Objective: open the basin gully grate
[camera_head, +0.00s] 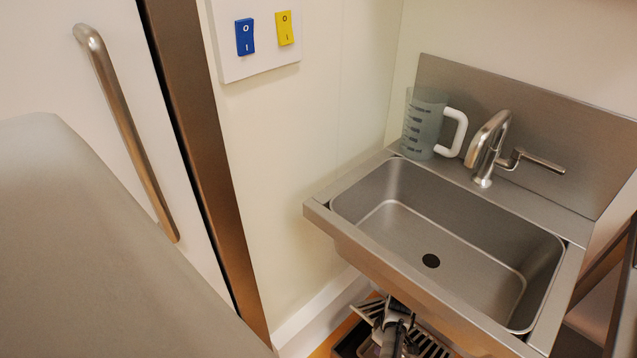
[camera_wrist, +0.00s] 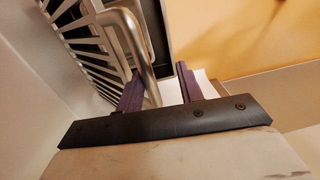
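The gully grate (camera_wrist: 78,24) fills the upper left of the wrist view, a pale metal frame with parallel slats and dark gaps. Its bent metal handle (camera_wrist: 133,35) curves down toward my gripper (camera_wrist: 159,72). The two purple fingers stand apart, with the handle's lower end close to the left finger. I cannot tell whether they touch. In the head view, part of the grate (camera_head: 434,346) shows on the floor under the basin (camera_head: 405,215). My wrist parts and the basin hide much of it. Whether the grate is raised is unclear.
The steel basin overhangs the grate and limits room above. A measuring jug (camera_head: 425,122) and a tap (camera_head: 488,148) stand on its back ledge. A door with a long handle (camera_head: 125,130) is at left, and a switch plate (camera_head: 262,60) is on the wall.

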